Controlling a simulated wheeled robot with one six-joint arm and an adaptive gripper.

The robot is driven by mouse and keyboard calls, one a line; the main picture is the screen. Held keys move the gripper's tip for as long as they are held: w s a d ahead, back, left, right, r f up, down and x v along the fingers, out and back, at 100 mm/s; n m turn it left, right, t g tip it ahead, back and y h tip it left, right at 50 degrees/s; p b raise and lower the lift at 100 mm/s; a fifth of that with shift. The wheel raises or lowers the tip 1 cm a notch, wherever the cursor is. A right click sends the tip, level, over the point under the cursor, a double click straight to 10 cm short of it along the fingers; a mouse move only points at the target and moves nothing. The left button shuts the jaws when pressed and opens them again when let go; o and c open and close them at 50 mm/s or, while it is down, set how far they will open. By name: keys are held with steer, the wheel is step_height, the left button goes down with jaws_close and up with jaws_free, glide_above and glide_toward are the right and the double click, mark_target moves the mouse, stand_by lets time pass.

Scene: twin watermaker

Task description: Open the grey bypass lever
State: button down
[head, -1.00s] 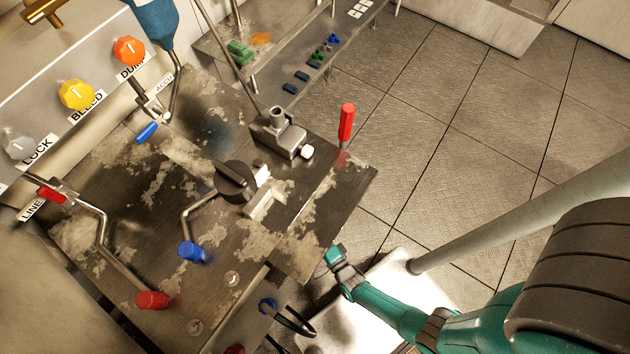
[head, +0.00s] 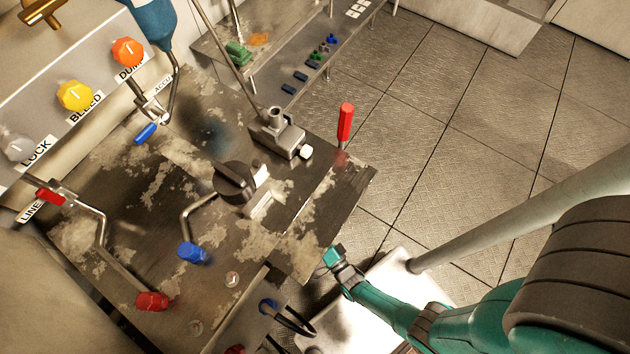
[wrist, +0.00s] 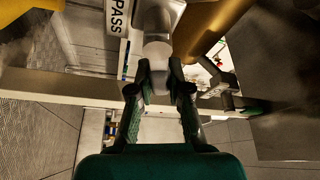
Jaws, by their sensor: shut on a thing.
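The grey bypass lever (wrist: 157,48) is at the top middle of the wrist view, beside a white label (wrist: 117,17) on which "PASS" is readable. My gripper (wrist: 160,76) is shut on the lever's rounded grey end, with one dark finger on each side. The lever's far end and its pivot are cut off or hidden. In the head view I cannot make out the lever. My teal arm there reaches the front right edge of the worn bench, and the gripper is not clear.
A brass-coloured pipe (wrist: 207,28) runs close to the right of the lever. In the head view, the bench (head: 318,205) carries a red upright handle (head: 345,122), a black knob (head: 234,181) and bent levers with blue (head: 191,252) and red (head: 152,301) grips. Floor to the right is open.

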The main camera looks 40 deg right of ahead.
steer(key=n, duration=0.1)
steer(key=r+n, duration=0.1)
steer(key=n+t+y, duration=0.1)
steer(key=n, duration=0.1)
steer(key=shift+s+a+r, duration=0.1)
steer(key=shift+a+r, duration=0.1)
steer(key=shift+a, duration=0.15)
steer(key=n, duration=0.1)
steer(key=n+y, duration=0.1)
steer(key=n, duration=0.1)
steer(key=a+r+n+t, duration=0.1)
steer(key=shift+s+n+y, duration=0.2)
steer(key=shift+n+y, duration=0.2)
steer(key=shift+s+a+r+n+y, duration=0.15)
steer(key=shift+a+n+y, duration=0.25)
steer(key=shift+n+y, duration=0.75)
steer(key=shift+s+a+r+n+y, duration=0.1)
steer(key=shift+a+n+y, duration=0.35)
steer(key=shift+n, duration=1.25)
steer(key=shift+s+a+r+n+y, duration=0.15)
steer(key=shift+a+n+y, duration=0.25)
steer(key=shift+n+y, duration=0.75)
steer(key=shift+n+h, duration=0.35)
steer(key=shift+n, duration=0.15)
steer(key=c, duration=1.1)
jaws_free()
steer(key=shift+r, duration=0.15)
